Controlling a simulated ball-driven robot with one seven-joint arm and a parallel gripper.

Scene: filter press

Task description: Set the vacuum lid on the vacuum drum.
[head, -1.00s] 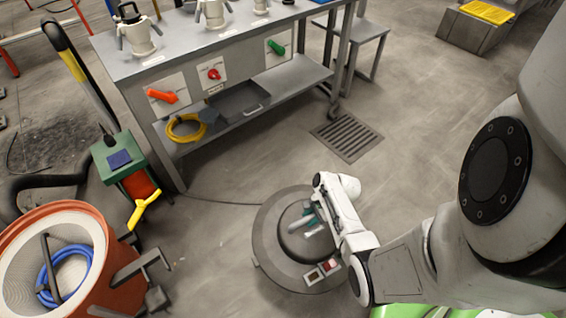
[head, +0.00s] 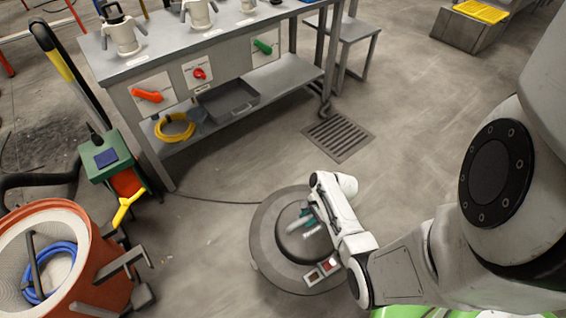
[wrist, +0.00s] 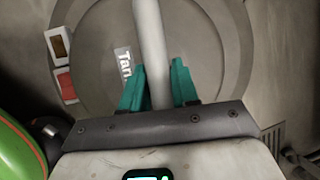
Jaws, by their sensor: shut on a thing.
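The vacuum lid (head: 264,243) is a wide grey disc with a raised centre and a pale bar handle. It is at the lower middle of the head view and fills much of the wrist view (wrist: 205,50). My gripper (head: 312,219) is shut on the lid's handle; its teal fingers (wrist: 158,85) sit on both sides of the bar. The vacuum drum (head: 108,272) is orange-red with an open top, at the lower left. A pale liner and a coiled blue hose show inside it. The lid is apart from the drum, to its right.
A green box unit (head: 100,165) with a yellow handle (head: 124,208) stands behind the drum. Dark brackets (head: 122,262) stick out of the drum's right side. A grey workbench (head: 160,65) with a lower shelf stands behind. A floor drain (head: 338,137) lies right of it. Floor between drum and lid looks clear.

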